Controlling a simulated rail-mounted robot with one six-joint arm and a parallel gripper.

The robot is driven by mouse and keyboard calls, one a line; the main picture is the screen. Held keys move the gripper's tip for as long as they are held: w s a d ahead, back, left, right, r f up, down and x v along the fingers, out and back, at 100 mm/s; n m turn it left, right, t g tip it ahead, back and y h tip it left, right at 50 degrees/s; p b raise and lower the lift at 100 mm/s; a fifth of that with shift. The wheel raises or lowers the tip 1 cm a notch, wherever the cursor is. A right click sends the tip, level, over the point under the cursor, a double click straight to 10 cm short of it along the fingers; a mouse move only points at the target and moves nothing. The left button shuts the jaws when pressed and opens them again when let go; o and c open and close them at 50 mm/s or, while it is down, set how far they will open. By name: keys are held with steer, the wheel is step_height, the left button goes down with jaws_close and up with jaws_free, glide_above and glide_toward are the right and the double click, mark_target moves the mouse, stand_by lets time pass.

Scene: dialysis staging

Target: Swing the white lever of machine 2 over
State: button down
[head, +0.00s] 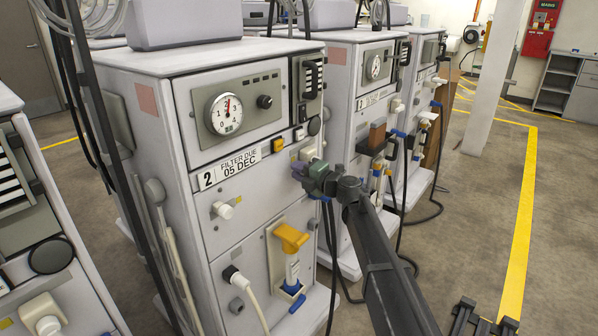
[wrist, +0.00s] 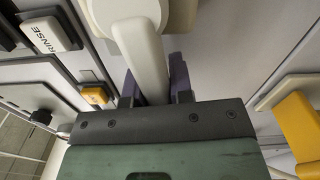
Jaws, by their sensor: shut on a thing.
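Machine 2 (head: 215,250) stands in the middle of the head view, with a "2 FILTER DUE 05 DEC" label and a round gauge. My gripper (head: 303,172) is at the right side of its front, just right of the label. In the wrist view, the white lever (wrist: 147,62) runs down from a round white hub (wrist: 128,12) at the top. The purple-grey fingers of my gripper (wrist: 155,88) are on both sides of the lever, shut on it. The lever's lower end is hidden by the gripper. In the head view, my gripper mostly covers the lever.
A yellow-orange handle (head: 290,238) sits below my gripper on the same front. A RINSE button (wrist: 50,34) and a small orange button (wrist: 95,95) are left of the lever. Other machines (head: 345,100) stand close by. Open floor (head: 480,220) lies to the right.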

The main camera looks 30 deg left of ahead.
steer(key=c, duration=1)
jaws_free()
